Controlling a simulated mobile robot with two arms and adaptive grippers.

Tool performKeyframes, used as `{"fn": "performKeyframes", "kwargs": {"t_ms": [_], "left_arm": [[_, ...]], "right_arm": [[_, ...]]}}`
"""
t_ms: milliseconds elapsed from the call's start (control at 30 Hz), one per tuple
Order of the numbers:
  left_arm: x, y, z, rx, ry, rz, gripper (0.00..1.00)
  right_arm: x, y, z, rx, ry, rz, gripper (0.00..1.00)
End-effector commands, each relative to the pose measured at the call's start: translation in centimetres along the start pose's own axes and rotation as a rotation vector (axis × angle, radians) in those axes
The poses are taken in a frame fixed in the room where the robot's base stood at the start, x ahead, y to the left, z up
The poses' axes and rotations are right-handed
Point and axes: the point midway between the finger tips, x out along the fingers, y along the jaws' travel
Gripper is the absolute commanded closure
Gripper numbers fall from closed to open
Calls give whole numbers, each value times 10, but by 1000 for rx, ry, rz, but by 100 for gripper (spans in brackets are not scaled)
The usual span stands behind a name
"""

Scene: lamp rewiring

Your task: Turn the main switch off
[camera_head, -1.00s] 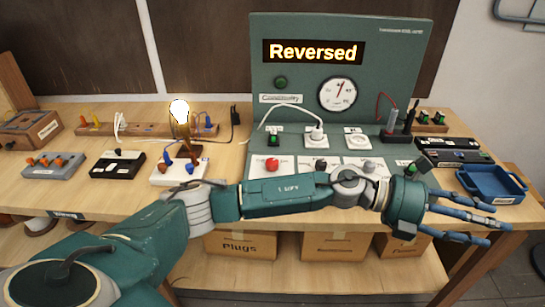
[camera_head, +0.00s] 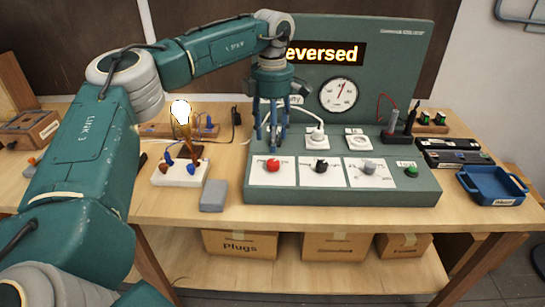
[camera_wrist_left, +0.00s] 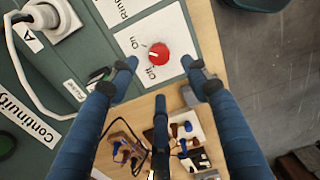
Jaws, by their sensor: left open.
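A red knob (camera_head: 272,165) stands on a white plate at the front left of the green test panel (camera_head: 340,197). In the left wrist view the red knob (camera_wrist_left: 158,52) has "On" and "Off" labels beside it; I cannot clearly tell which its mark points at. My left gripper (camera_head: 271,142) is open and empty, fingers pointing down, over the panel's left part just behind the knob. In the left wrist view the knob lies beyond and between the spread fingertips of the gripper (camera_wrist_left: 160,82), with no contact visible. My right gripper is out of view.
A lit bulb (camera_head: 181,112) stands on the table left of the panel. The display (camera_head: 322,54) reads "Reversed", partly covered by my arm. Black (camera_head: 321,165) and grey (camera_head: 369,166) knobs sit right of the red one. A plug (camera_head: 317,134) and grey block (camera_head: 213,195) are nearby.

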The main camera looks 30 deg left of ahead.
Motion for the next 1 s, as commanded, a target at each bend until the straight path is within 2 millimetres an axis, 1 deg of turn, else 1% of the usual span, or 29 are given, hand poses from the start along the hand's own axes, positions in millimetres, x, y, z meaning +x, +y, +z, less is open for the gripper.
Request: {"fn": "performKeyframes", "kwargs": {"t_ms": [33,200,400,600,800,833,867,900,967,1000], "left_arm": [[10,0,-1,-1,3,-3,52],[43,-1,0,-1,1,-3,52],[70,-1,1,0,-1,-3,52],[80,-1,1,0,-2,-1,52],[80,-1,1,0,-3,-1,52],[80,-1,1,0,-3,-1,54],[80,-1,1,0,-3,-1,60],[80,-1,1,0,-3,-1,68],[80,-1,1,0,-3,-1,80],[80,-1,1,0,-3,-1,88]], "right_arm": [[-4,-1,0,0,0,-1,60],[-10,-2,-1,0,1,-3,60],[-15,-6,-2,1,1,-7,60],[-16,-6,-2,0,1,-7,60],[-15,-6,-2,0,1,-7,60],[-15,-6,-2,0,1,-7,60],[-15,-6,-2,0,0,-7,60],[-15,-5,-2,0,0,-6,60],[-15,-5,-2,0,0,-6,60],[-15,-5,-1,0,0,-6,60]]}}
